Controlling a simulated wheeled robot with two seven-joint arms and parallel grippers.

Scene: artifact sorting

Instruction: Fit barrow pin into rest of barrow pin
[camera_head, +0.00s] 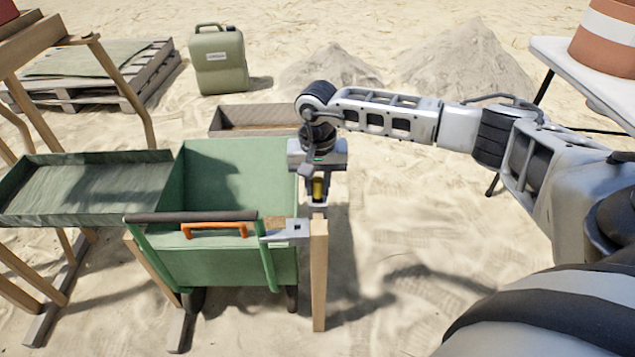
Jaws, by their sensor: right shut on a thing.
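My right gripper (318,200) points down above the top of a wooden post, at the right side of a green barrow (230,265). It is shut on a small yellow piece (318,187), which I take to be the barrow pin; the fingers hide most of it. A grey metal bracket (276,236) with a dark square hole lies between the barrow's front right corner and the post (319,280). It may be the pin's rest, but I cannot tell for certain. Whether the pin touches the post or bracket cannot be told. My left gripper is out of view.
An orange handle (214,228) and a dark bar (190,217) cross the barrow's front. A green tray (90,185) on wooden legs stands left. A shallow wooden box (255,118) and a green canister (218,62) are behind. Sand right of the post is clear.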

